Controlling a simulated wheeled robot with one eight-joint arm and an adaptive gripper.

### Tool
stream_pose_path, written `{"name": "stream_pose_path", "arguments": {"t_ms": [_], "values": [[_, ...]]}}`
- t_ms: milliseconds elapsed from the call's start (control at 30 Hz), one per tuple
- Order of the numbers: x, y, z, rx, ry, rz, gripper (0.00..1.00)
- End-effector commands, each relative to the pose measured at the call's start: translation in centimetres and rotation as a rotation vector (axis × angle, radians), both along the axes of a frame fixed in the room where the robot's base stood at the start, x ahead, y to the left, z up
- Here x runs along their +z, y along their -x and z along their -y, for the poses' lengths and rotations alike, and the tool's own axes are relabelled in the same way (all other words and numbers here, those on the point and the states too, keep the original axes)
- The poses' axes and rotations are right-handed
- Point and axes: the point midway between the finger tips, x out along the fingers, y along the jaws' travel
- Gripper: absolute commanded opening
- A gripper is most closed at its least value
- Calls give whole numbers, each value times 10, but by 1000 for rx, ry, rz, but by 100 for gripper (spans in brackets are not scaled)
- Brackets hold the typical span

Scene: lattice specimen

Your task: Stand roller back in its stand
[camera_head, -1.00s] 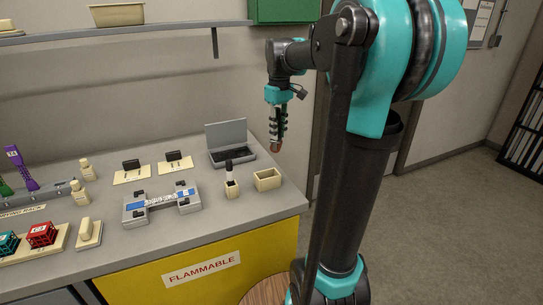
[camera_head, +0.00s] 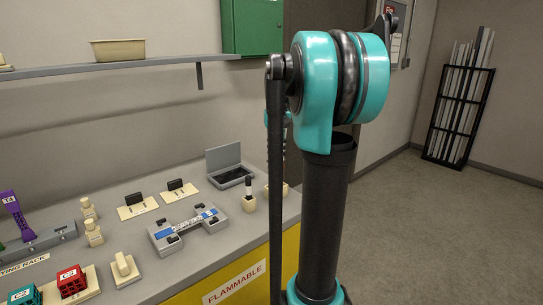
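A small cream holder (camera_head: 249,204) stands on the counter, with an upright black and white piece (camera_head: 248,186) in it. I cannot tell whether these are the stand and the roller. A cream open box (camera_head: 268,191) beside it is partly hidden behind my arm. My gripper is hidden behind my arm links, so its fingers and anything in them do not show.
A grey case (camera_head: 230,167) with a raised lid stands at the back of the counter. A grey fixture (camera_head: 188,231) lies in front, with cream blocks (camera_head: 125,268) and a red C3 block (camera_head: 72,281) to the left. A shelf (camera_head: 120,68) overhangs the counter. Open floor (camera_head: 450,240) lies right.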

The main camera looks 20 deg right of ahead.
Motion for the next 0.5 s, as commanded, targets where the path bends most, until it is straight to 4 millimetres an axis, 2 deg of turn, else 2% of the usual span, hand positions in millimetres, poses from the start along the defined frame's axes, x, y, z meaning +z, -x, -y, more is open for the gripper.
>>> {"name": "stream_pose_path", "arguments": {"t_ms": [167, 500], "values": [[-6, -1, 2, -13, 0, 0, 0], [-37, 0, 1, -11, 0, 0, 0]]}}
